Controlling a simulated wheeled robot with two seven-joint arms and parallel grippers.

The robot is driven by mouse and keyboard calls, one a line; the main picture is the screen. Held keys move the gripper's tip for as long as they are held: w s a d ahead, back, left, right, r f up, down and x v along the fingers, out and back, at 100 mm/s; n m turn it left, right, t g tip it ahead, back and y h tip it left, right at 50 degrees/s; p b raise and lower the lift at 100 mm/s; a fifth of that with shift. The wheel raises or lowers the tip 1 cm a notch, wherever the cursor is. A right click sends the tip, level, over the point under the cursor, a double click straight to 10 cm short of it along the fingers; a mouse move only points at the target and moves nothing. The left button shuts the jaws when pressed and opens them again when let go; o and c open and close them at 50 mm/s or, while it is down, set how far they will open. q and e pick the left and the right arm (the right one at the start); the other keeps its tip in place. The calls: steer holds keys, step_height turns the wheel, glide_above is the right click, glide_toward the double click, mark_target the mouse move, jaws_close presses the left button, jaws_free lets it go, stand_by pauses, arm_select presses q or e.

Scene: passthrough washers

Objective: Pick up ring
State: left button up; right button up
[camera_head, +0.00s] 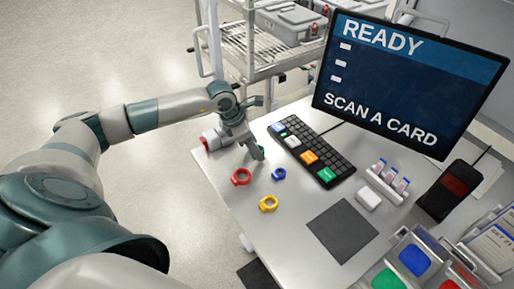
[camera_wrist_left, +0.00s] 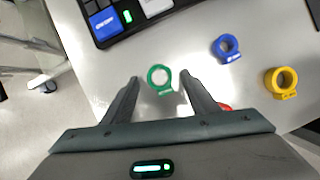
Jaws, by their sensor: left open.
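My left gripper (camera_head: 252,151) is open above the table's left end. In the left wrist view a green ring (camera_wrist_left: 151,75) with a small tab lies between the fingertips of my left gripper (camera_wrist_left: 160,77), with a gap to each finger. In the head view the fingers mostly hide the green ring. A red ring (camera_head: 241,177), a blue ring (camera_head: 279,174) and a yellow ring (camera_head: 268,204) lie nearby. In the left wrist view the blue ring (camera_wrist_left: 226,46) and the yellow ring (camera_wrist_left: 281,81) are to the right; a red piece shows behind the right finger. My right gripper is not in view.
A black keyboard (camera_head: 313,151) with coloured keys lies right of the rings, below a screen (camera_head: 408,81) reading "READY SCAN A CARD". A dark mat (camera_head: 342,230), a card holder (camera_head: 386,184) and coloured bins (camera_head: 414,260) are further right. A wire cart (camera_head: 250,50) stands behind.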

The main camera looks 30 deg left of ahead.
arm_select(q)
steer(key=shift+f, duration=0.1)
stand_by(0.3)
steer(key=c, duration=1.1)
steer(key=shift+r, duration=0.2)
steer(key=shift+r+b, duration=0.55)
steer(key=shift+b, duration=0.15)
step_height(320, 180, up, 2)
steer(key=shift+r+b, duration=0.15)
steer(key=shift+b, duration=0.65)
steer(key=shift+s+d+r+b, duration=0.75)
steer(key=shift+d+r, duration=0.45)
steer(key=shift+d, duration=0.6)
steer(key=shift+s+d+r+b, duration=0.7)
steer(key=shift+d+r, duration=0.55)
steer(key=shift+d, duration=0.55)
steer(key=shift+s+d+r+b, duration=0.75)
steer(key=shift+d+r, duration=0.45)
steer(key=shift+d, duration=0.6)
